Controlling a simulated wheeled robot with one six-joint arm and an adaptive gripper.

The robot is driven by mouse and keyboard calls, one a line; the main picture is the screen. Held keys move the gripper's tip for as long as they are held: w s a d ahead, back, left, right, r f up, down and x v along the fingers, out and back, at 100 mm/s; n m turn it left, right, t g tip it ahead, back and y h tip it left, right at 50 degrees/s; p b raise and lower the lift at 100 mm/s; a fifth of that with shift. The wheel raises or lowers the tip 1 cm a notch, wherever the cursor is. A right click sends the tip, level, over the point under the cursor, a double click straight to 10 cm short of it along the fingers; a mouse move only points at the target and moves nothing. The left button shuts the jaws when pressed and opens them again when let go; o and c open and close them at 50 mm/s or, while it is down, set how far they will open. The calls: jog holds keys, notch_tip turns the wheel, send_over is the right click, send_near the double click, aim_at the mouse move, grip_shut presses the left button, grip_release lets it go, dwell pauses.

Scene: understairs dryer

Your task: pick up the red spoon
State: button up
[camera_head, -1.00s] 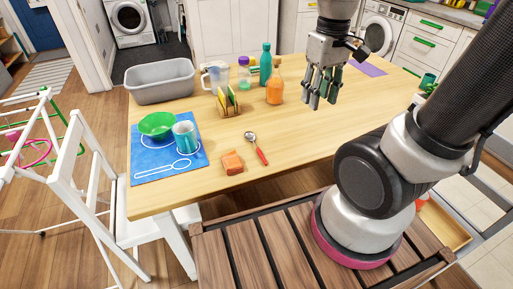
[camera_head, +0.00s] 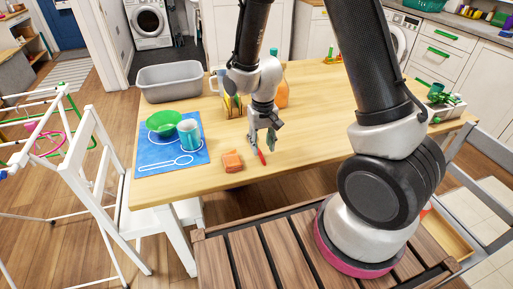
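The red spoon (camera_head: 262,157) lies on the wooden table, right of the orange stack. Its red handle end shows; its metal bowl is hidden behind my gripper. My gripper (camera_head: 263,148) points down at the spoon, its fingers spread apart on either side of it. The gripper looks open. Whether the fingers touch the spoon or the table I cannot tell.
A small orange stack (camera_head: 232,161) lies close on the left. A blue mat (camera_head: 150,151) holds a green bowl (camera_head: 164,121) and a teal mug (camera_head: 189,134). A grey basin (camera_head: 168,84) and an orange bottle (camera_head: 282,93) stand behind.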

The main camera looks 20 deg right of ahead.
aim_at(261, 156)
notch_tip(261, 156, down, 4)
jog(key=shift+s+a+f, duration=0.1)
jog(key=shift+f, duration=0.1)
grip_shut()
jog(key=shift+r, duration=0.1)
